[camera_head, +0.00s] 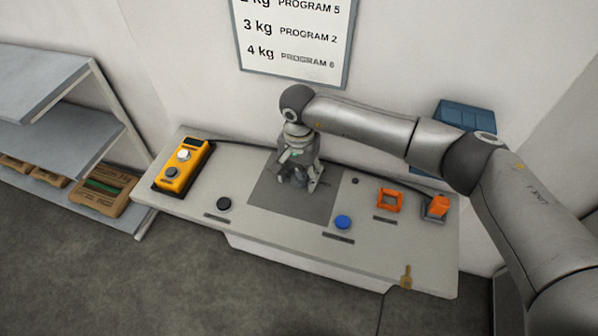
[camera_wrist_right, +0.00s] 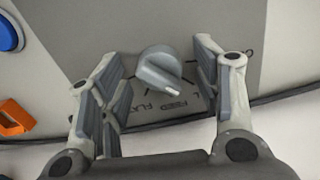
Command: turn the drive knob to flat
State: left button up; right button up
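The drive knob (camera_wrist_right: 160,68) is a grey round knob with a raised grip bar and a white mark at one end. It sits on a dark grey panel (camera_head: 264,195). In the right wrist view the white mark points down and right, nearer the FEED label (camera_wrist_right: 182,105) than the FLAT label (camera_wrist_right: 146,107). Another label at the right is mostly hidden by a finger. My right gripper (camera_wrist_right: 160,75) is open, with its fingers on either side of the knob and gaps visible. In the head view my right gripper (camera_head: 300,182) points down over the panel. My left gripper is out of view.
The console (camera_head: 260,236) carries a yellow pendant (camera_head: 184,165), a black button (camera_head: 223,204), a blue button (camera_head: 343,222), an orange frame (camera_head: 390,200) and an orange switch (camera_head: 437,206). A wall sign (camera_head: 294,40) lists programs. Shelves (camera_head: 50,120) stand at the left.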

jog(key=c, duration=1)
jog(key=shift+c, duration=0.2)
jog(key=shift+f+m+b, duration=0.15)
jog(key=shift+m+b, duration=0.25)
jog(key=shift+b, duration=0.45)
jog(key=m+b, duration=1)
jog(key=b, duration=0.3)
jog(key=shift+f, duration=0.1)
pick_arm(q)
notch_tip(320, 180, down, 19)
jog(key=b, duration=0.4)
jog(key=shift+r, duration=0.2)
pick_arm(e)
jog(key=shift+r+m, duration=0.15)
jog(key=shift+m, duration=1.05)
jog(key=shift+r+m, duration=0.1)
jog(key=shift+m, duration=1.1)
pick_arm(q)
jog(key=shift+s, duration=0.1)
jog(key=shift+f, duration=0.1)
pick_arm(e)
jog(key=o, duration=1.1)
jog(key=shift+c, duration=0.2)
